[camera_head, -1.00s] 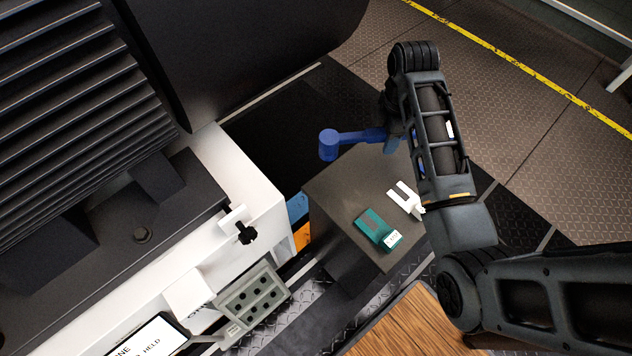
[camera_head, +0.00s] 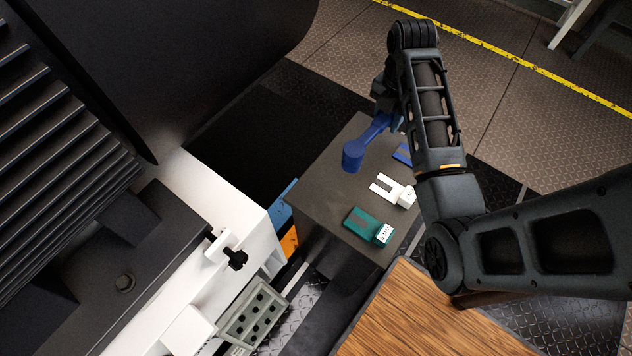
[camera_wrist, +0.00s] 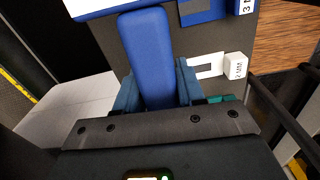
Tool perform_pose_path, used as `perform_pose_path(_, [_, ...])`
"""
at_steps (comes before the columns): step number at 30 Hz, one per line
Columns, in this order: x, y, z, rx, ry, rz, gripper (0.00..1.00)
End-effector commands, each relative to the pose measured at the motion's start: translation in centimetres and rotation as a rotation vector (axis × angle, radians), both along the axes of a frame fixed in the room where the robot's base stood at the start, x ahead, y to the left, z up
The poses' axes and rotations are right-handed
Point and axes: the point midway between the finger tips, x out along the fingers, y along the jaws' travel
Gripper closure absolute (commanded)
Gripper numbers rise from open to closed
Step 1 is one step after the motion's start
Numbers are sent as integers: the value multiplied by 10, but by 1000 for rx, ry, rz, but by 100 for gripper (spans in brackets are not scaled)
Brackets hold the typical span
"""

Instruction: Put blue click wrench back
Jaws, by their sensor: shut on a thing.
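The blue click wrench (camera_head: 372,136) has a round head (camera_head: 353,156) and a straight handle. In the head view it is above the dark box-shaped stand (camera_head: 335,200), its head towards the lower left. My gripper (camera_head: 388,105) is shut on its handle, partly hidden by my arm. In the wrist view the blue handle (camera_wrist: 147,50) lies between the two fingers of my gripper (camera_wrist: 155,90). A blue holder (camera_head: 403,154) on the stand is partly hidden behind my arm; it also shows in the wrist view (camera_wrist: 200,10). I cannot tell how high the wrench is above the stand.
A white holder (camera_head: 392,190) and a green holder (camera_head: 368,226) lie on the stand, both without a wrench. The white machine housing (camera_head: 225,200) stands left of the stand. A wooden surface (camera_head: 425,315) is at the front.

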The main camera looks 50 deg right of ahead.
Motion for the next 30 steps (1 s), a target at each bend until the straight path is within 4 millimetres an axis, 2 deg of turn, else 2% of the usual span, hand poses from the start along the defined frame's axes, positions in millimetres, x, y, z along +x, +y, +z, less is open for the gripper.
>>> perform_pose_path(15, [45,85,-56,2,2,3,100])
perform_pose_path(21, [53,98,-66,1,1,1,100])
perform_pose_path(30, [53,98,-95,2,2,-1,100])
